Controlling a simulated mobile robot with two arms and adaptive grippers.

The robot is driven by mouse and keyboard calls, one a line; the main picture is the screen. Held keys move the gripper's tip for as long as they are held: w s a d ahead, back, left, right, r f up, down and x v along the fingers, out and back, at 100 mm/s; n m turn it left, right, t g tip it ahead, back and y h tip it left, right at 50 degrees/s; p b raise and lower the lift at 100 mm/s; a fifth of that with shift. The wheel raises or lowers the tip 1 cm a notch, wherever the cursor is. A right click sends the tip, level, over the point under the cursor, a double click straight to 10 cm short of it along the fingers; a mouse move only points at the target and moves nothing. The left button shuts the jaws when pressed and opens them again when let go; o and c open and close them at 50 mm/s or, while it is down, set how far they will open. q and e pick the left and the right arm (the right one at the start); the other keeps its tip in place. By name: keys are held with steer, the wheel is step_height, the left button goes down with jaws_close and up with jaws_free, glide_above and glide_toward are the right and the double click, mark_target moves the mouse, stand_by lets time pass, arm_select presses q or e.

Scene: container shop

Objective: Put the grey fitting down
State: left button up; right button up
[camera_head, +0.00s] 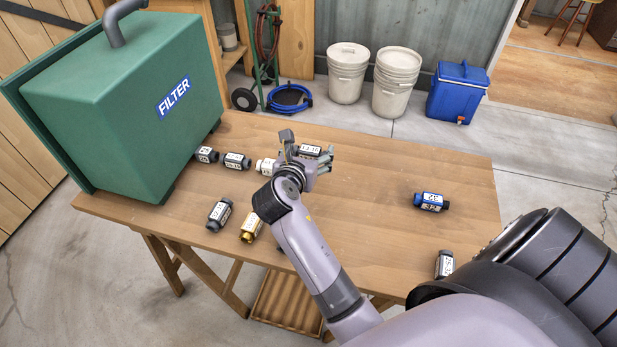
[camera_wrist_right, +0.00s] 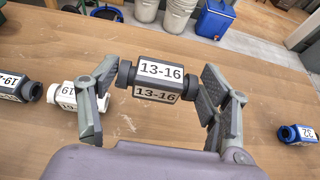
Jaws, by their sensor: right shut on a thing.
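My right gripper (camera_head: 305,160) is over the back middle of the wooden table (camera_head: 365,180). It is shut on a dark grey fitting marked 13-16 (camera_head: 309,151). In the right wrist view this grey fitting (camera_wrist_right: 158,80) lies crosswise between the two fingers (camera_wrist_right: 158,92), its labels facing the camera. The finger pads are at its two ends. Whether its underside touches the table or hangs just above it, I cannot tell. My left gripper is not in view.
A white fitting (camera_head: 265,166) stands close left of my gripper, with dark fittings (camera_head: 237,161) beyond it. A grey fitting (camera_head: 219,214) and a gold one (camera_head: 251,231) lie nearer. A blue fitting (camera_head: 431,201) lies right. The green filter box (camera_head: 130,100) fills the left end. The table's middle right is clear.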

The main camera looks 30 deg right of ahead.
step_height(320, 180, down, 8)
steer(key=shift+r+b, duration=0.1)
steer(key=shift+b, duration=0.5)
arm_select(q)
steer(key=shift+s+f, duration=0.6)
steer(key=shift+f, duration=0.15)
arm_select(e)
steer(key=o, duration=1.1)
steer(key=shift+o, duration=0.2)
